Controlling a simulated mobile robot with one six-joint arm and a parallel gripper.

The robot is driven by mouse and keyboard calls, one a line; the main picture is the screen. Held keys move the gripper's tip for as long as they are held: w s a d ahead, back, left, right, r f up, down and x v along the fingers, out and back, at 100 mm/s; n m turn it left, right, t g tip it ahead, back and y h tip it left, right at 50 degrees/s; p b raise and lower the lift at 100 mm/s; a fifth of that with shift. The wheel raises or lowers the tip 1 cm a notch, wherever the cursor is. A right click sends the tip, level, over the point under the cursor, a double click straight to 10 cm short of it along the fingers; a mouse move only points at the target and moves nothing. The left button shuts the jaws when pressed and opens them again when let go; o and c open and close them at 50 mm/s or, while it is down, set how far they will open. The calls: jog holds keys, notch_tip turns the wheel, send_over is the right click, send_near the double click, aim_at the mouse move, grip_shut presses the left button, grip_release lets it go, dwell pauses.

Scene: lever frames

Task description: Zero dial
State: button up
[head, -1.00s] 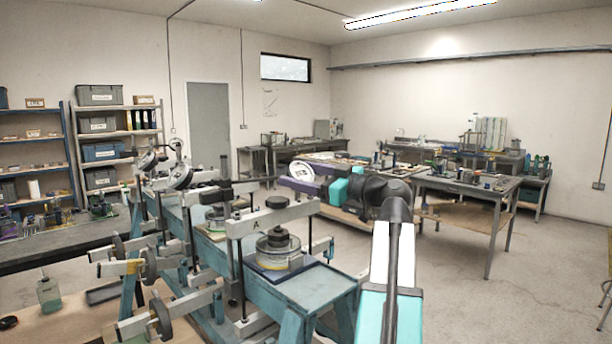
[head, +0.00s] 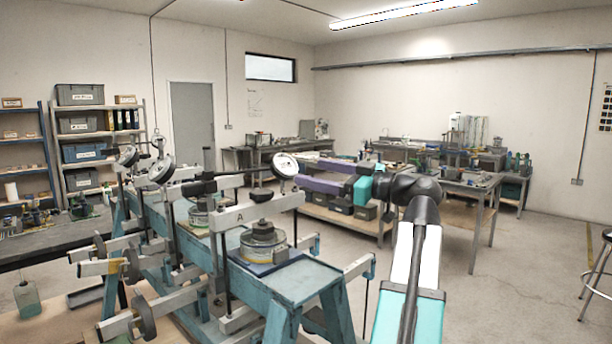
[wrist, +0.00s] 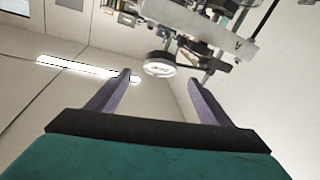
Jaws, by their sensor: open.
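The nearest round white dial gauge (head: 286,165) stands above the lever frame marked A (head: 240,218). My gripper (head: 308,172), with purple fingers and a teal body, is just right of this dial in the head view. In the wrist view the fingers of my gripper (wrist: 158,78) are apart, and a white dial face (wrist: 160,68) shows between and beyond the tips. Nothing is held. The dial's needle is too small to read. Two more dials, one at the middle (head: 161,169) and one at the far end (head: 127,155), stand on frames farther back.
A stacked round weight (head: 263,245) sits on the blue bench (head: 300,275) below the dial. Lever arms with round weights (head: 142,312) stick out to the left. A workbench (head: 455,182) stands behind on the right. Floor at the right is open, with a stool (head: 600,262) at the edge.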

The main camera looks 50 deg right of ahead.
jog(key=shift+s+d+f+b, duration=0.1)
jog(key=shift+s+d+b, duration=0.1)
jog(key=shift+s, duration=0.9)
jog(key=shift+s+d+f+b, duration=0.1)
jog(key=shift+s+b, duration=0.05)
jog(key=shift+s, duration=0.95)
jog(key=shift+r, duration=0.1)
